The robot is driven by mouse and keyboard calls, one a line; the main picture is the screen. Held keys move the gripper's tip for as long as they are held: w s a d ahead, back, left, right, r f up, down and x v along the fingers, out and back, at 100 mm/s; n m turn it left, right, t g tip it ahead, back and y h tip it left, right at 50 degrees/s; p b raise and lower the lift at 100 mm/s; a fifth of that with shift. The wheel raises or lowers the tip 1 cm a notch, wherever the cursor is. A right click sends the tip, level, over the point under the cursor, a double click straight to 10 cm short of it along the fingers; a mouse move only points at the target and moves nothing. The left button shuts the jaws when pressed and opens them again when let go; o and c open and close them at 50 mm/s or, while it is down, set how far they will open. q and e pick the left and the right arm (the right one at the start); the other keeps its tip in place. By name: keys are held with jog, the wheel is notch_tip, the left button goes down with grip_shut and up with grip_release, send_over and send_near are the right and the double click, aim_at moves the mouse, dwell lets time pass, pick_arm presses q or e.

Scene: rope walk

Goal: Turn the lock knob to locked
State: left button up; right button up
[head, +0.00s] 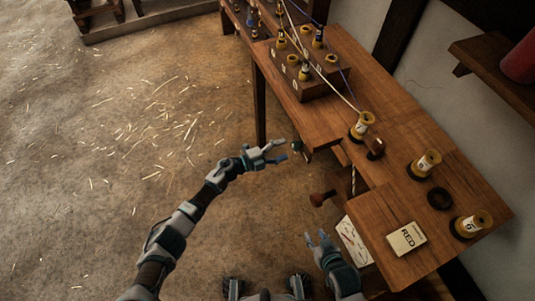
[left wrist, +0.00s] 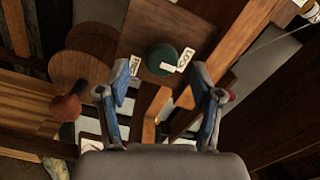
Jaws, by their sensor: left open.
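The lock knob (left wrist: 160,54) is a round green knob on a brown wooden panel (left wrist: 149,29) in the left wrist view. A white mark shows at its lower right edge. A white label (left wrist: 183,60) with partly readable letters, seemingly LOCK, lies to its right, and another label (left wrist: 135,65) to its left. In the head view the knob (head: 297,145) is small and dark, by the bench edge. My left gripper (head: 283,150) is open just left of it; its fingers (left wrist: 163,78) lie either side of the knob, apart from it. My right gripper (head: 318,241) looks open and empty, lower down.
The wooden bench (head: 320,118) carries several yellow spools, including one in front (head: 473,222), a dark ring (head: 439,198) and a card reading RED (head: 406,238). A crank handle (head: 322,198) juts out below the knob. Open floor (head: 110,160) lies left.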

pick_arm(q)
jog(key=v, duration=0.8)
jog(key=shift+w, duration=0.1)
